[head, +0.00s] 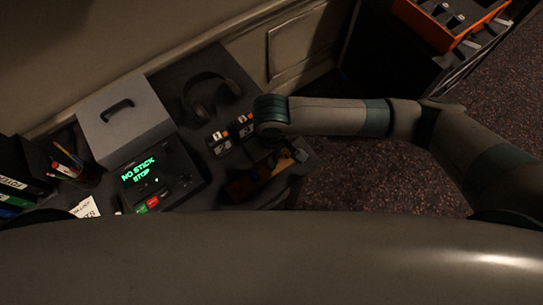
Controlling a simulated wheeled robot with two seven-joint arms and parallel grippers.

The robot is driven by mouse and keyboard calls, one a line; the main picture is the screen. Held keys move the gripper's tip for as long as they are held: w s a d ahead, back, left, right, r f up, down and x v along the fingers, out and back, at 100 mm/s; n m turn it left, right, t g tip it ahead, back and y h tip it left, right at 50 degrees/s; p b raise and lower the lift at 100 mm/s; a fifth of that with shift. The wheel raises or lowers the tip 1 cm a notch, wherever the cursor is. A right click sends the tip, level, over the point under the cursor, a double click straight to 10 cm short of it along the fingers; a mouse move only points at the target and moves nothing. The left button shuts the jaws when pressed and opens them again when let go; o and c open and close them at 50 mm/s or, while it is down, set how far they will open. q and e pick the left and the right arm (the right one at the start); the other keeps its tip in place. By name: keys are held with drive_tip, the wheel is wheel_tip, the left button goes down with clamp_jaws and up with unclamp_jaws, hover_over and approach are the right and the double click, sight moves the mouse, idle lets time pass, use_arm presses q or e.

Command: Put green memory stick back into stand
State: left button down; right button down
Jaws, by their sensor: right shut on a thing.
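My right arm comes in from the right and bends down at the wrist over the desk's right part. My right gripper (278,154) points down there, dark and mostly hidden below the wrist. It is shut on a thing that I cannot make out. The low brownish-red block (240,188) beside and below it looks like the stand, with a yellow-orange patch near its right end. I cannot make out the green memory stick, nor whether the gripper touches the stand. My left gripper is not in view.
A mixing device (160,178) has a lit screen reading "NO STICK STOP". A grey case (125,117), headphones (212,95), small dark boxes with orange and white labels (220,144), and a pen holder (68,162) stand around it. An orange tray (440,25) is at the upper right.

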drive_tip(key=shift+f, duration=0.55)
idle(0.7)
drive_tip(key=c, duration=1.9)
unclamp_jaws()
drive_tip(key=shift+o, duration=0.2)
drive_tip(key=shift+r, duration=0.15)
wheel_tip(320, 180, up, 17)
drive_tip(key=b, duration=0.2)
